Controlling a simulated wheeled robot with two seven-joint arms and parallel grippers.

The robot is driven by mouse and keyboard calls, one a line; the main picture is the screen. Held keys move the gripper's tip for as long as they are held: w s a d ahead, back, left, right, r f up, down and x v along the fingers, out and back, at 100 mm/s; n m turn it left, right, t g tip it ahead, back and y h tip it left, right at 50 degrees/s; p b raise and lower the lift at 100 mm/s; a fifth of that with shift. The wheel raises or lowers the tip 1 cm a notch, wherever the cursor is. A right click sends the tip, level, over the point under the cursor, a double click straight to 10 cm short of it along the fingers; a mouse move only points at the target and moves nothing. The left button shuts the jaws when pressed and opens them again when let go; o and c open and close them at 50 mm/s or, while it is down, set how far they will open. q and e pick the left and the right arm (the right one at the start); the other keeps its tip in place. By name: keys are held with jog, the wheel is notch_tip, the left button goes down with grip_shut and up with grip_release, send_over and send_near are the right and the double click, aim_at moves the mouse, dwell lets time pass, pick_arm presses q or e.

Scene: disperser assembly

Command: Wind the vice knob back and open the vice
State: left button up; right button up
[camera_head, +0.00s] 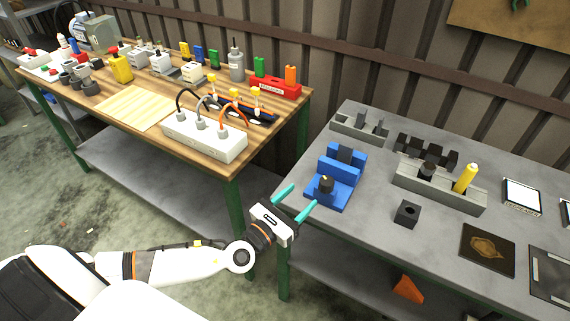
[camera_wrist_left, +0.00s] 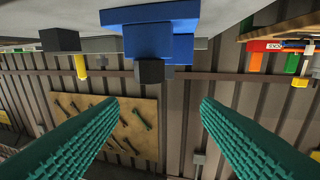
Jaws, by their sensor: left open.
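The blue vice (camera_head: 334,194) stands at the near left corner of the grey table. A dark knob with a brownish top (camera_head: 326,184) shows on its near side, and a dark grey block (camera_head: 345,154) sits at its far part. My left gripper (camera_head: 296,202) has teal fingers spread apart with nothing between them. It is just left of the vice, off the table edge and apart from it. In the left wrist view, which looks upside down, the vice (camera_wrist_left: 160,40) is at the top, beyond the open fingers. My right gripper is not in view.
The grey table (camera_head: 375,228) also holds a small dark block with a hole (camera_head: 407,213), grey holders (camera_head: 440,190), and a yellow cylinder (camera_head: 465,177). A wooden workbench (camera_head: 215,165) with a white power strip (camera_head: 204,140) stands at the left. Bare tabletop lies right of the vice.

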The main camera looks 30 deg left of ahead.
aim_at(321, 187)
pick_arm(q)
jog(key=shift+m+g+h, duration=0.3)
jog(key=shift+g, duration=0.2)
jog(key=x, duration=0.3)
jog(key=p+x, duration=0.1)
jog(key=x, duration=0.2)
jog(key=f+p+x, duration=0.1)
jog(key=x, duration=0.2)
jog(key=shift+d+f, duration=0.1)
jog(key=shift+d, duration=0.3)
jog(key=shift+w+d, duration=0.1)
jog(key=shift+w, duration=0.3)
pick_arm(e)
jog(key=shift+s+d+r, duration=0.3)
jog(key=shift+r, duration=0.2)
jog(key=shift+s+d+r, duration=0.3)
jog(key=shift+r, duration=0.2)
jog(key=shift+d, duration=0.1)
